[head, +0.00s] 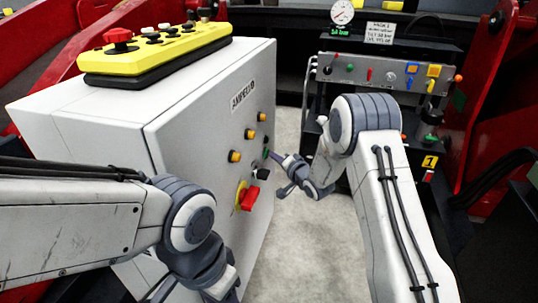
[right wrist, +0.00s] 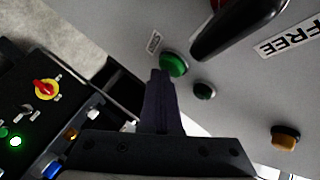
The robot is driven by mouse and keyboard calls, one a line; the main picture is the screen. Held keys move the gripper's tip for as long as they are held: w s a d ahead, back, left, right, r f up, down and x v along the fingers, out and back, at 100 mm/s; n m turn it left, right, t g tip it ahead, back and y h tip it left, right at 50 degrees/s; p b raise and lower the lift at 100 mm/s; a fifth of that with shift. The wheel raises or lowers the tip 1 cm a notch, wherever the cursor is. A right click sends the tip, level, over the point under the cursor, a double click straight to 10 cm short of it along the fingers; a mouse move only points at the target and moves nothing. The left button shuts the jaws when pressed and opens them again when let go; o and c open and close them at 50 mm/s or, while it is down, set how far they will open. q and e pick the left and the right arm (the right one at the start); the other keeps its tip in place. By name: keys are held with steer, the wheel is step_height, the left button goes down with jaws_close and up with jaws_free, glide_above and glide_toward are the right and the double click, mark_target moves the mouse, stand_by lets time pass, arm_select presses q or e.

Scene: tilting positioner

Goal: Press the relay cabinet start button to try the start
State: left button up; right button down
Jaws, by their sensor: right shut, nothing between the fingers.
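The relay cabinet (head: 195,130) is a large pale grey box on the left of the head view. Its right face carries amber lamps, a red rotary switch on a yellow plate (head: 247,197) and a black knob. My right gripper (head: 273,154) is shut and empty, its tips close to this face. In the right wrist view, the shut fingers (right wrist: 160,74) reach the lower left edge of a green button (right wrist: 174,64) beside a small label. I cannot tell whether they touch it. My left gripper (head: 205,292) is low in the head view, partly cut off.
A yellow pendant box (head: 155,52) with a red mushroom button lies on the cabinet top. A black handle (right wrist: 235,32) sits close to the green button. A control panel (head: 380,72) with a gauge stands at the back right. Pale floor lies between.

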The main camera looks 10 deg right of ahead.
steer(key=shift+d, duration=0.1)
steer(key=shift+s+d, duration=0.35)
steer(key=shift+d, duration=0.35)
steer(key=shift+d+p, duration=0.1)
steer(key=shift+p, duration=0.2)
steer(key=d, duration=0.1)
steer(key=s+d, duration=0.1)
steer(key=d, duration=0.1)
steer(key=s+d+p, duration=0.1)
steer(key=shift+d, duration=0.25)
stand_by(0.4)
